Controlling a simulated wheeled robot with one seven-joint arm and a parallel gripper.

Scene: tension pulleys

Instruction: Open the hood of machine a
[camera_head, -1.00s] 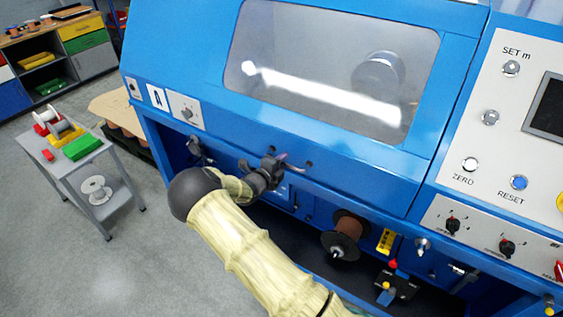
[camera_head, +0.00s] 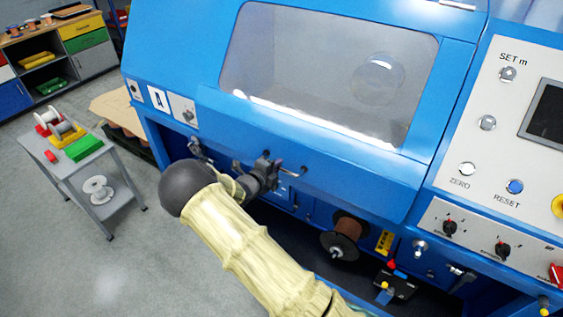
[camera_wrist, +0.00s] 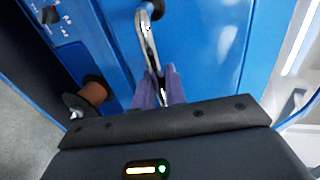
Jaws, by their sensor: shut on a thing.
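Machine a is the blue machine with the "A" label (camera_head: 157,97). Its hood (camera_head: 330,150) is the sloped blue front cover with a clear window (camera_head: 310,70). The hood looks down or nearly down; I cannot tell if there is a small gap. A metal bar handle (camera_wrist: 147,42) is on the lower part of the hood. My gripper (camera_head: 270,165) is at this handle, and in the wrist view its two purple fingers (camera_wrist: 160,88) are shut around one part of the bar. The fingers hide the gripped part.
Below the hood are a brown spool (camera_head: 347,228) and a small black block with red and yellow knobs (camera_head: 393,285). A control panel (camera_head: 490,150) is at the right. A grey cart (camera_head: 75,168) with spools stands at the left, with open floor around it.

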